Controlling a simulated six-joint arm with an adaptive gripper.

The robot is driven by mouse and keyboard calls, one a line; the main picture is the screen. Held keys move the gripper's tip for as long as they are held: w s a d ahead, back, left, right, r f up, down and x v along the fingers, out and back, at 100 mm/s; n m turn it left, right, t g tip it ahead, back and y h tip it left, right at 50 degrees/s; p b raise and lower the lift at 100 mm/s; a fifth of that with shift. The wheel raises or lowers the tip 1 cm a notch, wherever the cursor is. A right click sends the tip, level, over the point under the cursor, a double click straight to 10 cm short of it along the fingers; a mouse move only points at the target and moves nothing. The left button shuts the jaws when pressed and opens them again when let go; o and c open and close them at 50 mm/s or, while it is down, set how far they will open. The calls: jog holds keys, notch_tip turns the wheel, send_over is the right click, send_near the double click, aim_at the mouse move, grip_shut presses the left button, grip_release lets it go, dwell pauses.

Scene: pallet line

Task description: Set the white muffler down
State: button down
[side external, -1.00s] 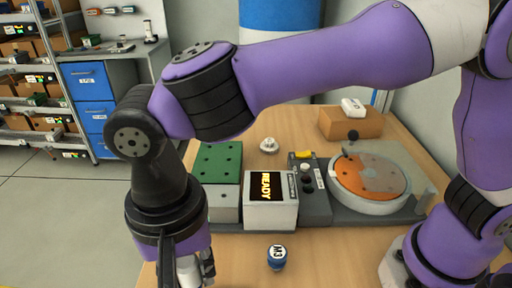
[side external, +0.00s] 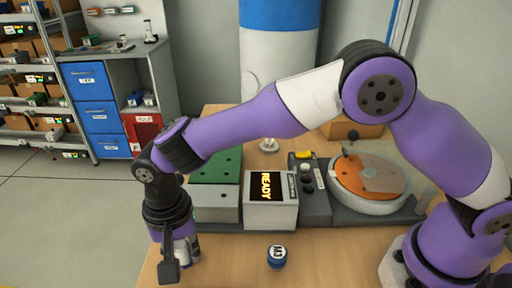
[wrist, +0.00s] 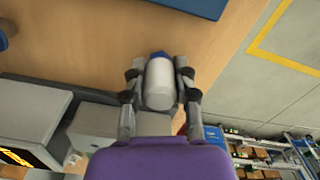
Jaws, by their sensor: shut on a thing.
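The white muffler (wrist: 160,84) is a white cylinder with a blue end, held between the two fingers of my gripper (wrist: 160,90) in the wrist view. In the side view my gripper (side external: 182,258) points down over the left part of the wooden table (side external: 225,262). Only a little of the muffler (side external: 194,243) shows there behind the fingers. I cannot tell whether it touches the table.
The READY display box (side external: 270,200), the green-topped block (side external: 216,168) and the orange turntable (side external: 368,178) line the back. A blue flat thing (wrist: 190,4) shows at the top of the wrist view.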

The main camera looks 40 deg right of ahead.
jog(key=shift+f, duration=0.25)
jog(key=shift+f, duration=0.15)
jog(key=c, duration=0.6)
grip_release()
jog(key=shift+c, duration=0.2)
